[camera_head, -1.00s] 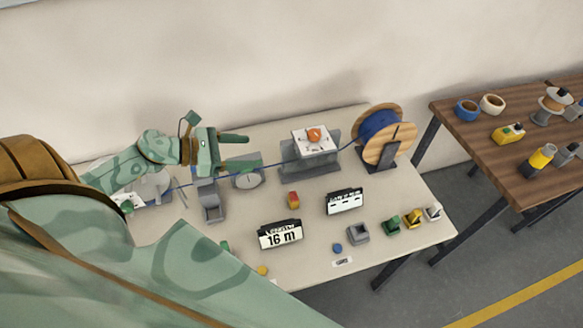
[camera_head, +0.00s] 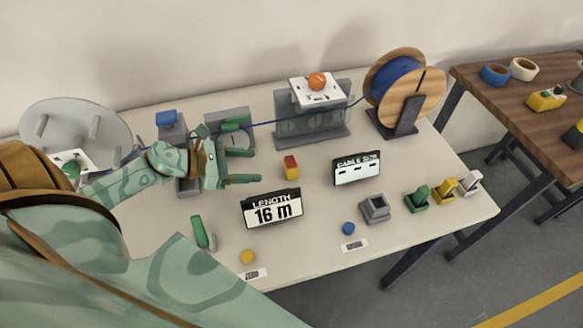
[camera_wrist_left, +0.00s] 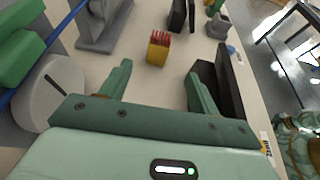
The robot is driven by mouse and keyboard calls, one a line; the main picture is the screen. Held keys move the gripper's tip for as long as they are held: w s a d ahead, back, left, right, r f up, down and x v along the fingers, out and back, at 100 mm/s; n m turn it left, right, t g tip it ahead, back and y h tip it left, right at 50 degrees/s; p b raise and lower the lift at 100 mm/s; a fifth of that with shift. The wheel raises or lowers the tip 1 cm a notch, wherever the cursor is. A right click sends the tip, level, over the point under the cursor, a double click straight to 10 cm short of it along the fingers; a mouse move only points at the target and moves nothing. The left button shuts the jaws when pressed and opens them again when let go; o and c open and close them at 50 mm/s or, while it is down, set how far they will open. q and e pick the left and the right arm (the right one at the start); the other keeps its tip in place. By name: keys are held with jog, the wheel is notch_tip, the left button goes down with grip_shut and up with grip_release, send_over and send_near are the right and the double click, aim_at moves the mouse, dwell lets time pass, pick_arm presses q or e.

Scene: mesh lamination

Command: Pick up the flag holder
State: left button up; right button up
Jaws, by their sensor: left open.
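The flag holder (camera_head: 291,167) is a small yellow block with red flags packed in its top, standing upright on the table. In the left wrist view the flag holder (camera_wrist_left: 157,48) lies ahead, between the lines of the two fingers and beyond their tips. My left gripper (camera_head: 256,166) is open and empty, pointing right toward the holder with a gap between. Its two fingers also show in the left wrist view (camera_wrist_left: 158,74).
The length display (camera_head: 272,210) stands close in front of my left gripper. The cable size display (camera_head: 357,169) is right of the holder. A grey stand (camera_head: 305,130) and blue cable run behind; a wooden spool (camera_head: 416,98) is at back right.

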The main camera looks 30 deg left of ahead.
aim_at(285, 166)
pick_arm(q)
jog(key=x, duration=0.7)
jog(key=shift+w+d+f, duration=0.1)
jog(key=shift+w+d, duration=0.05)
jog(key=shift+w, duration=0.1)
jog(key=x, duration=0.6)
jog(key=shift+w, duration=0.15)
jog(key=shift+r, duration=0.2)
jog(key=shift+c, duration=0.3)
jog(key=c, duration=1)
